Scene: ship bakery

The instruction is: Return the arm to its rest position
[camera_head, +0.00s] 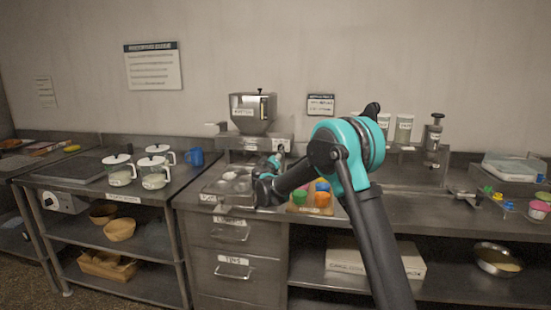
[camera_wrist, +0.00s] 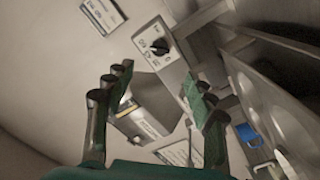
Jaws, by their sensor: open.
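My arm, dark with teal joints, reaches up from the lower right and bends over the steel counter (camera_head: 440,203) in the head view. My gripper (camera_head: 278,160) is at its far end, small and partly hidden by my wrist, in front of the steel hopper machine (camera_head: 252,112). In the wrist view my gripper (camera_wrist: 157,84) has its two fingers spread apart, with nothing between them. The labelled hopper (camera_wrist: 150,125) and a panel with a black knob (camera_wrist: 160,46) show behind the fingers.
A steel tray (camera_head: 228,188) lies left of my wrist. Colourful cups stand on a board (camera_head: 312,209) beside my forearm. White lidded pots (camera_head: 119,170) and a blue mug (camera_head: 195,157) stand on the left counter. A white box (camera_head: 355,258) sits on the shelf below.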

